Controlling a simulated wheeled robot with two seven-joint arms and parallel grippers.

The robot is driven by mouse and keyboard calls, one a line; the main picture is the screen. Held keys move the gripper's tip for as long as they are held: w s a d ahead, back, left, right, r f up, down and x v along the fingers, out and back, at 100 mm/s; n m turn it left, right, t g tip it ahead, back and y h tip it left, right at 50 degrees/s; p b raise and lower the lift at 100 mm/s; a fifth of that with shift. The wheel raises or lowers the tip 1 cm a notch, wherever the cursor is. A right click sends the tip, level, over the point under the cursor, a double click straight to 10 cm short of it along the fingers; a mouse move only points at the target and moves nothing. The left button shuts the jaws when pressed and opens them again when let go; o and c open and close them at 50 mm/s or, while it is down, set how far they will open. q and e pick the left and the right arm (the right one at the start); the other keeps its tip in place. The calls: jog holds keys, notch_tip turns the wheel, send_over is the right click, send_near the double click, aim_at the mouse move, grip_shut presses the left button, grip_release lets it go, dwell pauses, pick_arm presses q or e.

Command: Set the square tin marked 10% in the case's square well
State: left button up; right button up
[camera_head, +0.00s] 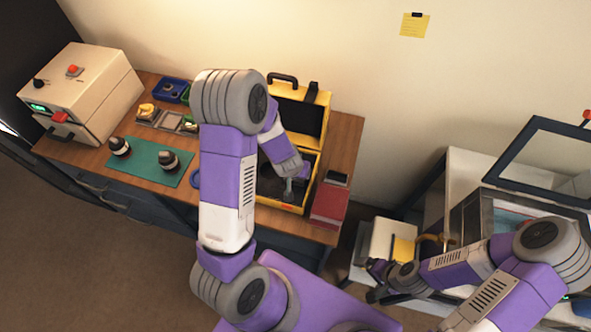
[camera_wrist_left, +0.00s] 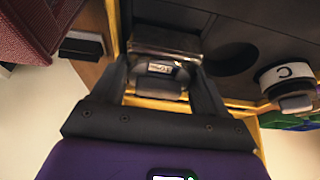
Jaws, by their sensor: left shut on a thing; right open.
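The yellow case (camera_head: 300,98) stands open at the back of the bench, with a dark lid lining and dark insert. My left gripper (camera_wrist_left: 165,75) is over the insert, its two dark fingers shut on a small metallic square tin (camera_wrist_left: 165,42). A label shows between the fingers, too small to read surely. The square well is hidden under the tin and fingers, so I cannot tell whether the tin sits inside it. An empty round well (camera_wrist_left: 231,59) is beside it. My right gripper (camera_head: 374,282) is open and empty, away from the bench at the lower right.
A white-banded cylinder marked C (camera_wrist_left: 285,78) stands in the case. A red box (camera_head: 329,204) is close to the case's right side. Two dark lenses stand on the green mat (camera_head: 145,163). A beige machine (camera_head: 85,90) is at far left.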

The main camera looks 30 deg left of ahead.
pick_arm(q)
jog(key=shift+f+b, duration=0.9)
jog(key=shift+f, duration=0.2)
jog(key=o, duration=1.1)
jog(key=shift+d, duration=0.1)
jog(key=shift+c, duration=0.6)
jog(key=shift+o, duration=0.5)
